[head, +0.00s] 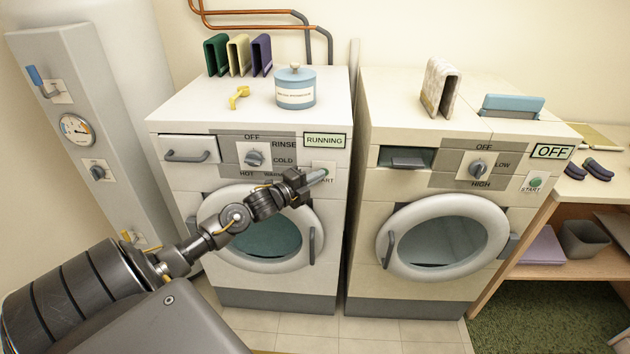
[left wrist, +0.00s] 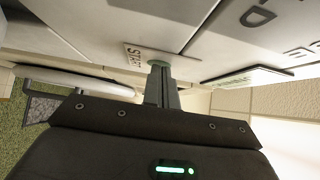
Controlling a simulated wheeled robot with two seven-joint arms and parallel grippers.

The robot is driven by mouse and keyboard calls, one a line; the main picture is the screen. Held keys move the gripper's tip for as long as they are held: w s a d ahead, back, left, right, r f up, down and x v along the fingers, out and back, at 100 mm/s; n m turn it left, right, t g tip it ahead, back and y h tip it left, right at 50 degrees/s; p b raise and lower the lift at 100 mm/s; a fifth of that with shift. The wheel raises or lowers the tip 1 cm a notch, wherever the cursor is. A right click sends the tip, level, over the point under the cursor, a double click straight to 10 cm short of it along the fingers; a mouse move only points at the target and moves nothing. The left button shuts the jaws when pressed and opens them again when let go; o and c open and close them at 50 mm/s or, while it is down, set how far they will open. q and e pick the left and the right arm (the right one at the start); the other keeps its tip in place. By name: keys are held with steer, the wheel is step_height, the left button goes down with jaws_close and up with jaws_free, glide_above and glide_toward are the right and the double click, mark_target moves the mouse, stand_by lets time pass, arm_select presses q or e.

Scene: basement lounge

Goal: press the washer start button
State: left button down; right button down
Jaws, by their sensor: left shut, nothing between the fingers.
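The washer (head: 190,290) is the white front-loader on the left. Its display (head: 324,140) reads RUNNING. Its dial (head: 255,158) is among the labels OFF, RINSE, COLD and HOT. Its round door (head: 232,262) looks closed, partly behind my left arm. My left gripper (head: 317,177) is shut and empty, with its tips at the START plate right of the dial. In the left wrist view the shut fingers (left wrist: 161,88) meet the green start button (left wrist: 158,63) beside the START label. They appear to touch it, and they hide most of it. My right gripper is not in view.
A dryer-like machine (head: 385,290) with its own green START button (head: 535,183) and OFF display (head: 553,151) stands at right. A blue canister (head: 295,92) and folded cloths (head: 238,56) sit on the washer. A grey tank (head: 110,120) stands at left, a wooden shelf (head: 550,271) at right.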

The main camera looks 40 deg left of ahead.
arm_select(q)
steer(key=shift+w+a+r, duration=0.1)
steer(key=shift+a+r, duration=0.15)
steer(key=shift+r, duration=0.05)
steer(key=shift+d+p, duration=0.35)
steer(key=shift+d, duration=0.1)
steer(key=s, duration=1.3)
steer(key=shift+s+d+f+b, duration=0.2)
steer(key=shift+d+f+b, duration=0.1)
steer(key=shift+b, duration=0.15)
